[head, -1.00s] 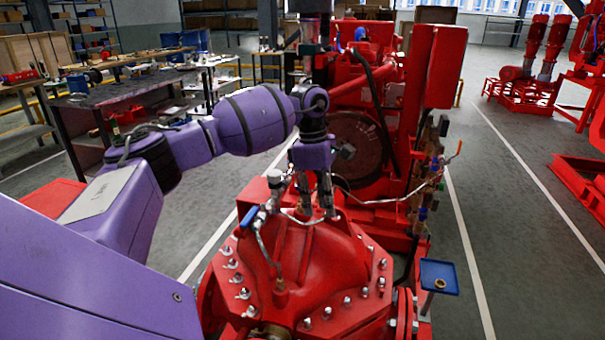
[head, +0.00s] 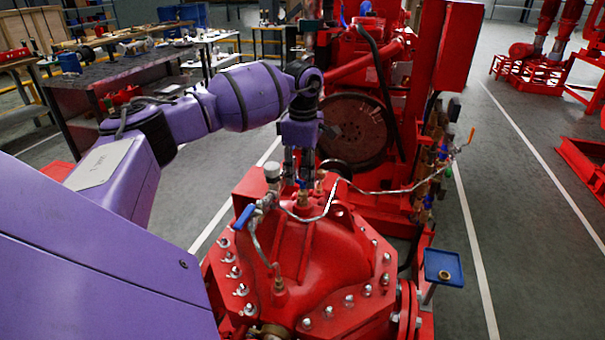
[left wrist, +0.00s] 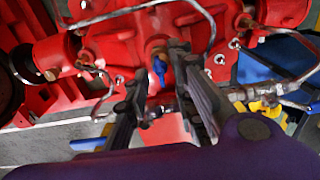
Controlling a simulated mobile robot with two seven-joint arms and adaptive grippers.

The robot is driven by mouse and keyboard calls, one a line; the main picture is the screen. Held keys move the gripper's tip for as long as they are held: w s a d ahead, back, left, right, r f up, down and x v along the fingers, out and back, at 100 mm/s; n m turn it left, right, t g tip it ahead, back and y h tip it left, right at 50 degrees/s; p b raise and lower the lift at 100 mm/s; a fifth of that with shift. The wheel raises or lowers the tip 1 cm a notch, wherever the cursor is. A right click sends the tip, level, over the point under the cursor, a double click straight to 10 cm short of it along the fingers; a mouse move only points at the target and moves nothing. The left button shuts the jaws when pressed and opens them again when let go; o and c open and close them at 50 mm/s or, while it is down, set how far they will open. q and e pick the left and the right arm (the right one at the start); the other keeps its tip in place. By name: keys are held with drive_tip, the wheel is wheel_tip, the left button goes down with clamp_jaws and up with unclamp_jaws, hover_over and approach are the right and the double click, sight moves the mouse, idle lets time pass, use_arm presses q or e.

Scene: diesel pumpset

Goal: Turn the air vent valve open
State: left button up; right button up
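The small valve with a blue handle (head: 299,183) and brass body (head: 303,198) stands on top of the red pump casing (head: 315,240). I take it for the air vent valve. My left gripper (head: 298,175) points down just above and behind it, its fingers partly hidden by the fittings. In the left wrist view the gripper (left wrist: 157,65) has its fingers apart. The blue handle (left wrist: 160,68) shows in the gap between them, and I cannot tell whether either finger touches it. My right gripper is not in view.
A longer blue lever (head: 244,216) sits on the pipework left of the valve. A thin metal pipe (head: 385,191) runs to the right. The red engine (head: 350,120) stands behind, and a blue tray (head: 443,267) stands at right. Open floor lies beyond.

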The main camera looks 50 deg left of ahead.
use_arm(q)
drive_tip(key=shift+f, duration=0.2)
clamp_jaws()
